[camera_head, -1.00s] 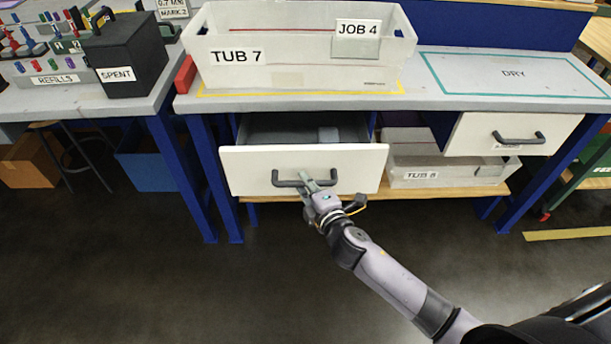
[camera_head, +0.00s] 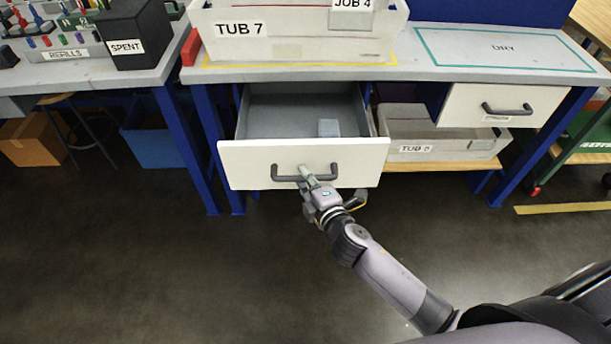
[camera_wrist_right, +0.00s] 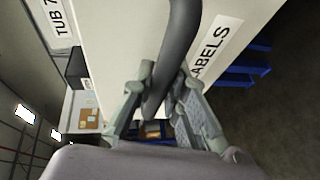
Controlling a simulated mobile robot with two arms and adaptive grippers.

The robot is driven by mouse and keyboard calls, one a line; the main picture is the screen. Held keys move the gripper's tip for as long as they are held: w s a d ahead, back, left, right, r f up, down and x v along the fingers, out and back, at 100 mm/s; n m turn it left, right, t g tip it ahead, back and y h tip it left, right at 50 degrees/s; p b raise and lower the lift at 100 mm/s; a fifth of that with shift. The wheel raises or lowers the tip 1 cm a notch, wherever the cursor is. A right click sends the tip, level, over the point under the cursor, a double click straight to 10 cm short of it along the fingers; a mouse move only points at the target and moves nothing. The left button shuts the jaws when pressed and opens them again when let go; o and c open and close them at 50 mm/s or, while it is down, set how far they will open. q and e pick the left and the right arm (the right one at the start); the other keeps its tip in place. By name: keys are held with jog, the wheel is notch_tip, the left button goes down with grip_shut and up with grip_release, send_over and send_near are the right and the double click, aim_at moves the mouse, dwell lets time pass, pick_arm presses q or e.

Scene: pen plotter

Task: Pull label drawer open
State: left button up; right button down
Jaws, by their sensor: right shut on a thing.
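The label drawer (camera_head: 235,166) has a white front and a dark bar handle (camera_head: 287,173). It stands well open under the left part of the bench, and its grey inside shows with a small pale block (camera_head: 328,128) toward the right. My right gripper (camera_head: 306,176) is shut on the handle near its middle. In the right wrist view the handle (camera_wrist_right: 180,45) runs between the two fingers (camera_wrist_right: 160,100), and a label reading "ABELS" (camera_wrist_right: 214,50), its first letter hidden, shows on the drawer front. My left gripper is not in view.
A second white drawer (camera_head: 545,105) with a dark handle is shut under the right of the bench. TUB 7 (camera_head: 290,48) stands on the bench top, and TUB 8 (camera_head: 455,146) sits on the shelf below. Bare floor lies before the drawer.

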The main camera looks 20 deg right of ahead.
jog(key=c, duration=1.6)
grip_release()
jog(key=shift+o, duration=0.2)
jog(key=v, duration=1.2)
jog(key=shift+f, duration=0.15)
